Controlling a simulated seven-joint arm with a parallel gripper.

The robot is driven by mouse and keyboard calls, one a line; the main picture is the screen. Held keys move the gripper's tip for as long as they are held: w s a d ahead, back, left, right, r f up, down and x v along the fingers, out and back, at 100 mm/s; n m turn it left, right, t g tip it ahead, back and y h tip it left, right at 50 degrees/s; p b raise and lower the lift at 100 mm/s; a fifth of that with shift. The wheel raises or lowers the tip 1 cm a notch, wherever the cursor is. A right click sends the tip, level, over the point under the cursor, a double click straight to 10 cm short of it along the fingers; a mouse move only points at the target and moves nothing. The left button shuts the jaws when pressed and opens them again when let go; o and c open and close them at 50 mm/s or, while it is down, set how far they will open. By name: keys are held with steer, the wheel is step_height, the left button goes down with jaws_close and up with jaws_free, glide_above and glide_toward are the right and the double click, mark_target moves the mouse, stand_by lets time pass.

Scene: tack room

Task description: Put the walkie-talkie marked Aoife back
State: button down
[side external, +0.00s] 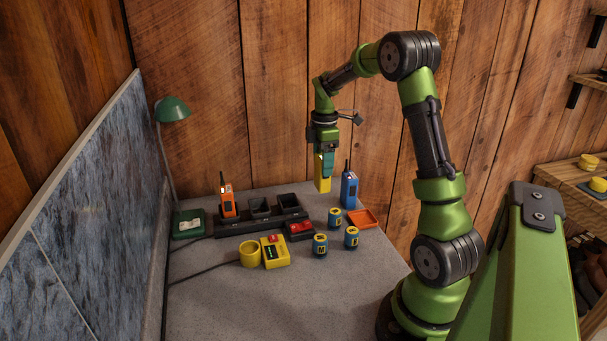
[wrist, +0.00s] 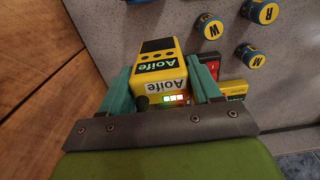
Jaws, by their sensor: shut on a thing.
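My gripper (side external: 325,157) is shut on a yellow walkie-talkie (side external: 323,178), near the back of the table. In the wrist view the teal fingers of my gripper (wrist: 165,88) clasp its sides, and the yellow walkie-talkie (wrist: 172,72) shows two labels reading Aoife. It looks roughly upright; its gap to the table is hard to judge. A black charging rack (side external: 232,224) stands to the left, with an orange walkie-talkie (side external: 227,201) in its left slot. The middle slot (side external: 260,206) and right slot (side external: 289,202) look empty. A blue walkie-talkie (side external: 349,190) stands just right of the held one.
A red-topped black unit (side external: 300,229), a yellow box (side external: 276,251) and a yellow cup (side external: 250,254) sit before the rack. Several blue lettered cylinders (side external: 320,246) and an orange tray (side external: 362,218) are to the right. A green lamp (side external: 173,109) stands left. The table front is clear.

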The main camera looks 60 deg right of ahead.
mark_target(322, 182)
step_height(322, 182, down, 7)
steer(key=shift+r, duration=0.1)
stand_by(0.4)
steer(key=shift+f, duration=0.2)
steer(key=shift+c, duration=1.1)
jaws_free()
steer(key=shift+r, duration=0.15)
